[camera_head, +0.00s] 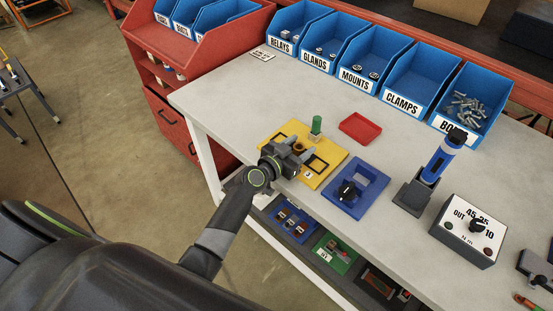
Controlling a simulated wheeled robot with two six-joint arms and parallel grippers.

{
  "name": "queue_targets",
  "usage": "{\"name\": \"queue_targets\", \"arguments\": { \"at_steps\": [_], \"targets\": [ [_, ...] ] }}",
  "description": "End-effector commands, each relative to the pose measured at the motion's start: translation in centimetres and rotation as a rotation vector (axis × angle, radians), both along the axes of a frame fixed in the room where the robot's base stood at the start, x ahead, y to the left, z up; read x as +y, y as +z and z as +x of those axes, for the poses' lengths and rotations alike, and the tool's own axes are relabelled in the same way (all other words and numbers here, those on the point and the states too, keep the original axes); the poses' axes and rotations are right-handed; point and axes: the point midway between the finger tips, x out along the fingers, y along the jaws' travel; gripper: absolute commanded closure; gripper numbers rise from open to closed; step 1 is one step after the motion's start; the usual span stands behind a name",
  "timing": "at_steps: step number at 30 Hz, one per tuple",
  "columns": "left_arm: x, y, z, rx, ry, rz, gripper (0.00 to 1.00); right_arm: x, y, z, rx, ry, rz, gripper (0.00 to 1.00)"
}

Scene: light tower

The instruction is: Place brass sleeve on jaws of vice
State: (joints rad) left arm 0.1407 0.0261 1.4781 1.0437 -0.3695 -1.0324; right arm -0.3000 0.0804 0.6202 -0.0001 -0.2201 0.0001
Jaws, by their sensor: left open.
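A yellow tray (329,172) with black-outlined squares lies near the front edge of the bench. A small brass-coloured round piece, apparently the brass sleeve (298,147), shows on it. My left gripper (301,148) is open over the tray, its grey fingers close around the brass piece. I cannot tell whether they touch it. My gripper body hides part of the tray. A dark metal device, possibly the vice (537,265), is cut off at the right edge. My right gripper is not in view.
A green cylinder (316,125) stands at the tray's back. Right of it are a red dish (360,128), a blue tray (371,196) with a black knob, a blue upright tool (437,160) and a white control box (468,232). Labelled blue bins (414,80) line the back.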

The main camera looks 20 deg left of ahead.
Motion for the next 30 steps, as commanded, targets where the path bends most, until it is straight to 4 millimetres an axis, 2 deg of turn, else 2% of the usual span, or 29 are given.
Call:
{"name": "queue_targets", "arguments": {
  "at_steps": [5, 11, 24, 30],
  "targets": [
    [0.8, 0.2, -2.1, 0.001, 0.002, 0.002, 0.48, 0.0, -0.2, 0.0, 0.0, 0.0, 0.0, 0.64],
    [2.3, -0.2, -5.2, -0.001, 0.001, 0.003, 0.48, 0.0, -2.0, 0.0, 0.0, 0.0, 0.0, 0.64],
    [5.1, 1.2, -13.0, 0.001, 0.001, 0.003, 0.48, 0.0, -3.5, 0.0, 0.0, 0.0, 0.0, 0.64],
    [6.0, 1.7, -15.3, 0.0, 0.0, 0.002, 0.48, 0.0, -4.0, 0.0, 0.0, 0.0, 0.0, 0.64]
  ]
}}
